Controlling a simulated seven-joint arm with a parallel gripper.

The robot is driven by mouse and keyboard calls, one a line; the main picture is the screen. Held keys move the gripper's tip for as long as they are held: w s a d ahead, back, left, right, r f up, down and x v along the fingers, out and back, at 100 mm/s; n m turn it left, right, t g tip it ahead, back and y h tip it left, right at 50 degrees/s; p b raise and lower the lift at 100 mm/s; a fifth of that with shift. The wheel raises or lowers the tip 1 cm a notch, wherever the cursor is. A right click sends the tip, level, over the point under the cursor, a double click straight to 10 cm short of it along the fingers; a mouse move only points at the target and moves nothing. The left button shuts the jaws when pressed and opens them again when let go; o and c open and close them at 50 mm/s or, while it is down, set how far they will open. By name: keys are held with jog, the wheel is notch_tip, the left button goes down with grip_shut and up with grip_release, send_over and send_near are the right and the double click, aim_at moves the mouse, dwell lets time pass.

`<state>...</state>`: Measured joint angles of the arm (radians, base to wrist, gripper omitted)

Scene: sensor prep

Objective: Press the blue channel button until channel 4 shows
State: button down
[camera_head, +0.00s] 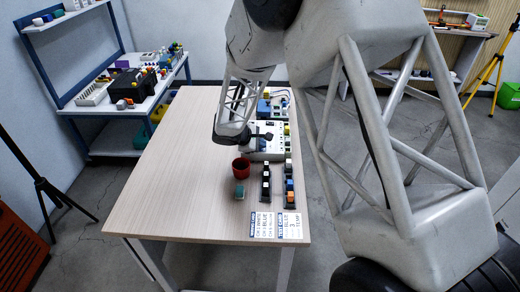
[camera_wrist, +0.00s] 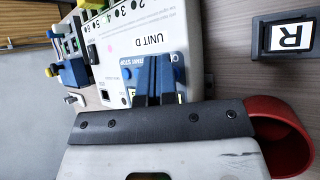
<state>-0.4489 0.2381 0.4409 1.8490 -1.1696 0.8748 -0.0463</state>
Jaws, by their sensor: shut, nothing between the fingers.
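The white unit marked "UNIT D" (camera_wrist: 155,38) lies under my gripper in the wrist view, and stands on the table in the head view (camera_head: 272,155). A row of numbers with small dots (camera_wrist: 118,18) runs along its top edge. I cannot tell which channel is showing. A small blue part (camera_wrist: 179,74) shows right beside the fingers. The fingers hide part of the face, and contact with a button cannot be told.
A red cup (camera_head: 241,168) stands in front of the unit, also at the right of the wrist view (camera_wrist: 280,130). A black block marked "R" (camera_wrist: 285,37) lies nearby. Printed cards (camera_head: 275,225) lie at the table's front edge. The table's left side is clear.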

jog(key=shift+f, duration=0.15)
dwell(0.3)
jog(key=shift+r, duration=0.8)
jog(key=shift+r, duration=0.15)
jog(key=shift+r, duration=2.4)
